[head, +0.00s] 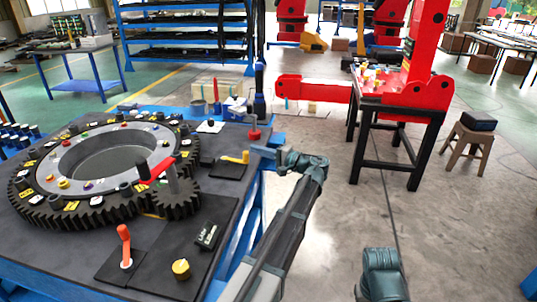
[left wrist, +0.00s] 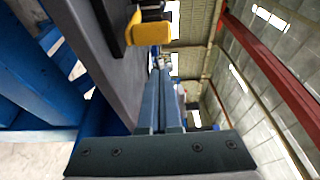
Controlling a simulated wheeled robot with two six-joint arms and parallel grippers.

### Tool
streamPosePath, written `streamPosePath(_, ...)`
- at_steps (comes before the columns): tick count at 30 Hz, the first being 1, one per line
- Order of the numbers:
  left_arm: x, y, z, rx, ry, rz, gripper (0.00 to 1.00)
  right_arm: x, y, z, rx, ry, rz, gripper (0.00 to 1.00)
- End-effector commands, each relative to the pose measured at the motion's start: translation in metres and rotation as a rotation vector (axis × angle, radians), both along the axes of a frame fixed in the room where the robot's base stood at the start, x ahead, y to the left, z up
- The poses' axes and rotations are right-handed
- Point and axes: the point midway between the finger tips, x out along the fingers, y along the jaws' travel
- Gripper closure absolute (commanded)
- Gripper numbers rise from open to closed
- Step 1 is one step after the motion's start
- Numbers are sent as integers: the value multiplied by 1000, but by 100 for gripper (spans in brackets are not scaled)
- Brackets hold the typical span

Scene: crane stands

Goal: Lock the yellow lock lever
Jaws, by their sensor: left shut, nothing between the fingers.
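The yellow lock lever (head: 240,157) sits on a small dark plate near the right edge of the grey table top, its arm lying low. It also shows at the top of the left wrist view (left wrist: 148,33), close up. My left gripper (head: 267,152) is at the table's right edge, just right of the lever. In the left wrist view its two fingers (left wrist: 166,95) are together with nothing between them. They look apart from the lever, which is above and left of them there. My right gripper is not seen; only part of that arm shows at the bottom.
A large dark gear ring (head: 50,212) with a small gear fills the table's left. An orange-red lever (head: 123,245) and a yellow knob (head: 181,269) stand near the front. A red-topped post (head: 254,132) stands just behind my gripper.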

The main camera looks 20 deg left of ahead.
Motion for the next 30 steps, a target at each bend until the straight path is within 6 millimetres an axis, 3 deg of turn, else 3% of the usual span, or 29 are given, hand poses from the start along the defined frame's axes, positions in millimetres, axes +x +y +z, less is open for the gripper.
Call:
streamPosePath(5, 2, 33, 0, 0, 0, 1, 100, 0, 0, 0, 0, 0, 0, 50)
streamPosePath(12, -26, 12, 0, 0, 0, -2, 100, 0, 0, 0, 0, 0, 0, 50)
streamPosePath(30, -33, 8, 0, 0, 0, -5, 100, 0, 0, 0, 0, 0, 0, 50)
